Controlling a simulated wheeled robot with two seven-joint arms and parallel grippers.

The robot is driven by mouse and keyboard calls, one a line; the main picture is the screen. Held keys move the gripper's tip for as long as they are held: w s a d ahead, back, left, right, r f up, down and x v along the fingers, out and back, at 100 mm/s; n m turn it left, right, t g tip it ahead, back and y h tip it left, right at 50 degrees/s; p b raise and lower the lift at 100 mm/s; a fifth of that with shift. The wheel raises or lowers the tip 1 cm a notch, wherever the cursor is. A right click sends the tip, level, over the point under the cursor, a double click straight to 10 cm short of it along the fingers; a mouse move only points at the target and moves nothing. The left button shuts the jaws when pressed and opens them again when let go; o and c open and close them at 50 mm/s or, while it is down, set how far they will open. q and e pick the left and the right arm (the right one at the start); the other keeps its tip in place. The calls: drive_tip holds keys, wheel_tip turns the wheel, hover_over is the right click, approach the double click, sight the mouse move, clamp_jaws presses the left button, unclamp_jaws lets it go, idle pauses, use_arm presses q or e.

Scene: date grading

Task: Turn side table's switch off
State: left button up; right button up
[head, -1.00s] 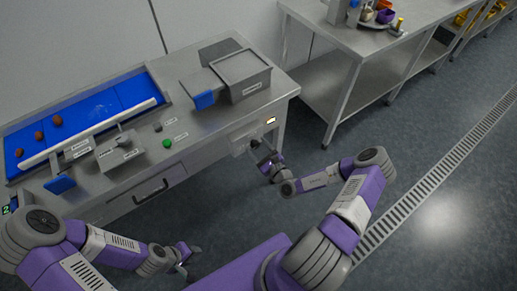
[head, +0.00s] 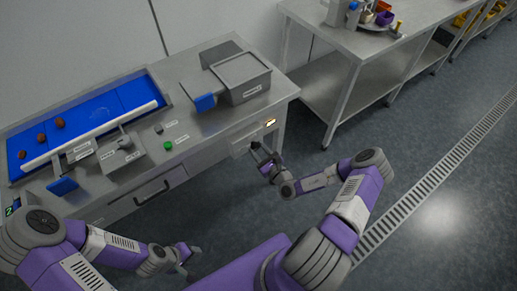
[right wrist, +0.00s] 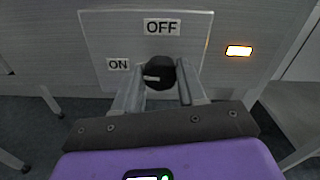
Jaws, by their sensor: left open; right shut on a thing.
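The side table's switch is a dark round knob (right wrist: 160,73) on a grey plate (right wrist: 98,40) marked OFF above and ON at the left. A white mark on the knob lies towards the ON side. My right gripper (right wrist: 160,88) is shut on the knob, one finger on each side. In the head view my right gripper (head: 258,150) is at the table's front right, and the knob is hard to make out there. An orange-white lamp (right wrist: 239,51) glows right of the plate. My left gripper (head: 188,258) is open and empty, low in front of the table.
The steel table (head: 205,125) carries a blue belt (head: 85,115), a grey bin (head: 241,75), labelled boxes and a green button (head: 168,145). A drawer handle (head: 152,193) sticks out in front. Another steel bench (head: 365,40) stands at the right. The floor between is clear.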

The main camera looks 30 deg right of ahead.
drive_tip(key=m+p, duration=0.2)
drive_tip(key=m, duration=0.1)
drive_tip(key=shift+r+p, duration=0.15)
drive_tip(key=shift+p, duration=0.2)
drive_tip(key=m+p, duration=0.1)
drive_tip(key=m, duration=0.3)
drive_tip(key=shift+d+p, duration=0.1)
drive_tip(key=shift+p, duration=0.2)
drive_tip(key=m+p, duration=0.1)
drive_tip(key=m, duration=0.3)
drive_tip(key=shift+f, duration=0.2)
drive_tip(key=m, duration=0.5)
drive_tip(key=shift+d+f, duration=0.1)
drive_tip(key=shift+m, duration=0.5)
drive_tip(key=o, duration=1.1)
drive_tip(key=shift+c, duration=0.2)
